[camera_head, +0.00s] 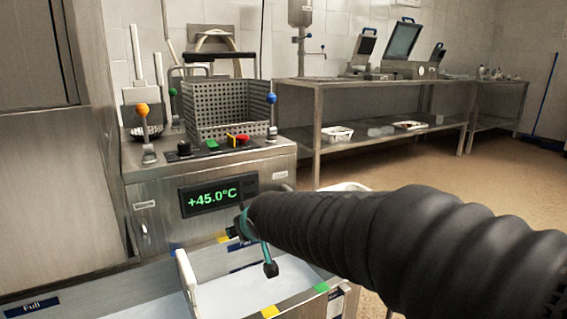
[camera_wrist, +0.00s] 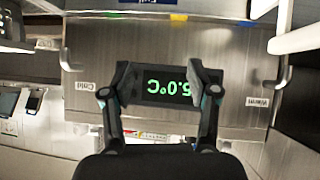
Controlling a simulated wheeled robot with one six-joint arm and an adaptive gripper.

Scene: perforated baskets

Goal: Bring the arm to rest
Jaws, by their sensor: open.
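My arm reaches in from the right in the head view, in a black ribbed sleeve. My gripper (camera_head: 257,240) is at its end, in front of the steel fryer-like machine (camera_head: 160,185). In the wrist view my gripper (camera_wrist: 161,80) is open, with its two fingers apart and nothing between them. Beyond the fingers is the machine's front with a green display (camera_wrist: 170,87); the display reads +45.0°C in the head view (camera_head: 217,195).
A perforated basket (camera_head: 225,108) sits on top of the machine, near levers with orange and blue knobs. A steel table (camera_head: 375,84) with appliances stands behind. Tan floor is open at the right.

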